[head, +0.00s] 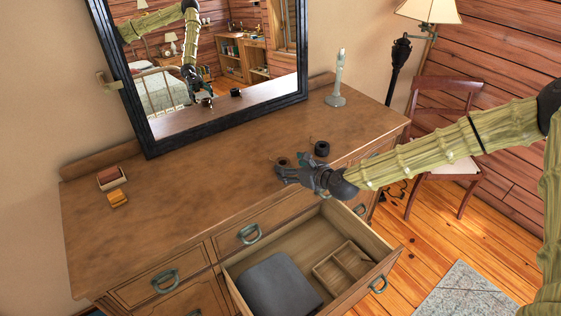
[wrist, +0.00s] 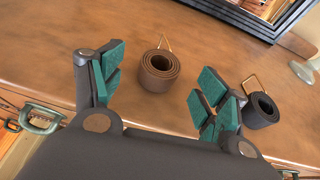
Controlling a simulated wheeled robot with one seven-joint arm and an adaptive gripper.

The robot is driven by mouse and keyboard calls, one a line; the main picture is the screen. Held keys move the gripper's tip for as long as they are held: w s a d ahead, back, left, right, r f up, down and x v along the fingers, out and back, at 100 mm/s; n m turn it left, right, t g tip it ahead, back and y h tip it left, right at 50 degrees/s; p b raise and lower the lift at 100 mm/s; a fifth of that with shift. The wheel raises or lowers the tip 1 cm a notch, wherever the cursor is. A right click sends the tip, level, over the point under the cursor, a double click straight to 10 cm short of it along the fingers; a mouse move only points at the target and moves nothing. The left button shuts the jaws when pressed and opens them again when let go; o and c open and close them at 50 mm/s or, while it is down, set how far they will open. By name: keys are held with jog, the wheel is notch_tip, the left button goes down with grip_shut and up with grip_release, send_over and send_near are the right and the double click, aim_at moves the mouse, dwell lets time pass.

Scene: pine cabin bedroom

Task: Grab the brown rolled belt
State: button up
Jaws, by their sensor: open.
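The brown rolled belt (wrist: 159,74) stands on the dresser top in the wrist view, a spiral coil with a thin metal buckle sticking up behind it. In the head view it (head: 283,162) shows only partly, just past my gripper. My gripper (wrist: 155,95) is open and empty, its green-padded fingers apart on either side of the belt as seen in the wrist view. The belt looks to lie beyond the fingertips; contact does not show. In the head view my gripper (head: 287,172) is over the dresser's front edge area.
A black rolled belt (wrist: 262,110) lies close by on the right, beside the right finger; it also shows in the head view (head: 322,148). A mirror (head: 215,65) and pale statuette (head: 338,80) stand behind. An open drawer (head: 385,262) juts out below. The dresser's left top is mostly clear.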

aim_at(286, 165)
jog(key=shift+p+x, duration=0.55)
jog(key=shift+x, duration=1.1)
jog(key=shift+f, duration=0.25)
jog(key=c, duration=1.2)
